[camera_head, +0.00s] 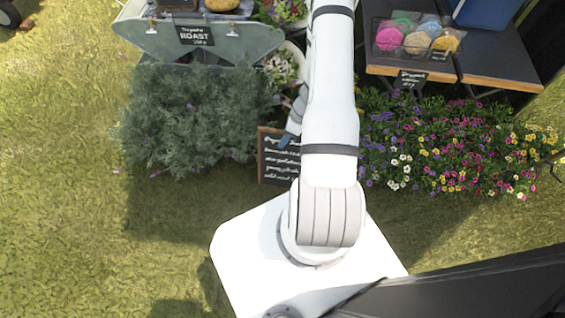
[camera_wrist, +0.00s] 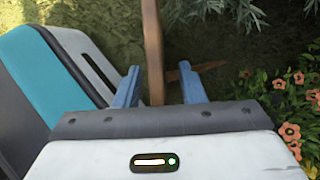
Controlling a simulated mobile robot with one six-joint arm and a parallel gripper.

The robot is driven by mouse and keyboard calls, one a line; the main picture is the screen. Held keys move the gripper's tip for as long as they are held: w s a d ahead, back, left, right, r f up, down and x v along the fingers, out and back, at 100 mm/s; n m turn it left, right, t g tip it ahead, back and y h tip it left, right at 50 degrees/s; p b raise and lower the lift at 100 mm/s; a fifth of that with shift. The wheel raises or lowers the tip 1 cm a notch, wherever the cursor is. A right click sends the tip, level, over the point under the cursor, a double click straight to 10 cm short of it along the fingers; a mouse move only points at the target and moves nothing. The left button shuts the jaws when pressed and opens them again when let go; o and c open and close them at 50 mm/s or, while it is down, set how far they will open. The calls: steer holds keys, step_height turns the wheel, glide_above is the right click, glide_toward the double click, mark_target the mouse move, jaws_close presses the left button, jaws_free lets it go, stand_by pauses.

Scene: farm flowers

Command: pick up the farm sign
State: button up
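The farm sign (camera_head: 277,158) is a dark chalkboard with white writing and a wooden frame. It stands on the grass in the middle of the head view, its right part hidden behind my arm. In the wrist view, a brown wooden edge (camera_wrist: 153,45), which looks like the sign's frame, runs down between my two blue fingers. My gripper (camera_wrist: 160,84) is open, with fingers on either side of this wood and a visible gap at least on the right. In the head view, a blue finger of my gripper (camera_head: 288,139) shows at the sign's top edge.
A grey-green bush (camera_head: 190,115) stands left of the sign, and colourful flowers (camera_head: 440,150) grow to the right. Behind are a green stand with a "ROAST" label (camera_head: 196,35) and a dark table (camera_head: 490,65). Open grass (camera_head: 60,190) lies at the left.

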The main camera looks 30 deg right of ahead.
steer(key=shift+f, duration=0.2)
stand_by(0.5)
jaws_close()
stand_by(0.4)
stand_by(1.1)
